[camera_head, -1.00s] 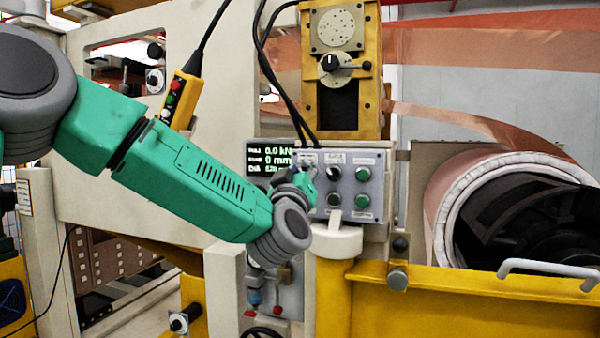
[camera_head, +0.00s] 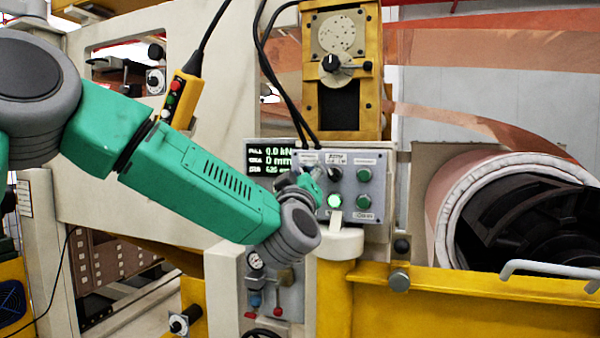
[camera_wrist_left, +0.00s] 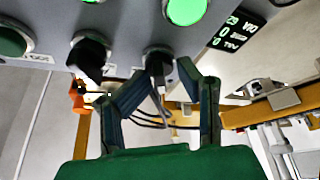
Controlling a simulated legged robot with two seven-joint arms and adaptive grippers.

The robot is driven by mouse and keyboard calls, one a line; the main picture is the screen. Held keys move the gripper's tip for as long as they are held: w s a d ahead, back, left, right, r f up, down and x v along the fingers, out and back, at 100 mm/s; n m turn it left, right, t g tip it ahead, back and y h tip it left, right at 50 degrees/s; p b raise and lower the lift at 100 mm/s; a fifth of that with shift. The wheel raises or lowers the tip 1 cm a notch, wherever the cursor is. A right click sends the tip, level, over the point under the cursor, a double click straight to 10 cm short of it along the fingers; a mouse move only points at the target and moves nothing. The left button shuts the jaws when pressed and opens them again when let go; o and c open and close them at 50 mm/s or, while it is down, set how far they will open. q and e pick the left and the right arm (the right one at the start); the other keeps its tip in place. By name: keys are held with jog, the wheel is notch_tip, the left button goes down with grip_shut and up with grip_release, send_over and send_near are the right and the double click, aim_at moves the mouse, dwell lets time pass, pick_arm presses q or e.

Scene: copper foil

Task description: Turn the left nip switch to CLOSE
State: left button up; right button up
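The grey control panel (camera_head: 378,190) stands ahead in the head view. The left nip switch, a black knob (camera_wrist_left: 158,60), shows between my left gripper's fingertips in the left wrist view. My left gripper (camera_head: 312,182) hides most of it in the head view. In the left wrist view the gripper (camera_wrist_left: 166,76) has one fingertip close against the knob and the other just beside it; firm contact cannot be told. The knob's marking is not readable. A lit green lamp (camera_head: 334,201) sits below the switches and also shows in the left wrist view (camera_wrist_left: 187,9). My right gripper is not in view.
A second black knob (camera_head: 334,174) sits right of the gripper, with green buttons (camera_head: 363,202) beyond. A display (camera_head: 268,160) is at the panel's left. A white-topped post (camera_head: 340,243) stands just below the panel. Black cables (camera_head: 290,100) hang above.

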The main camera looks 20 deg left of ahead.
pick_arm(q)
jog(key=shift+w+d+f, duration=0.2)
jog(key=shift+w+f, duration=0.15)
jog(key=shift+s+a+r, duration=0.15)
jog(key=shift+a+r, duration=0.1)
jog(key=v, duration=1.2)
jog(key=shift+d+f, duration=0.2)
jog(key=shift+a, duration=0.1)
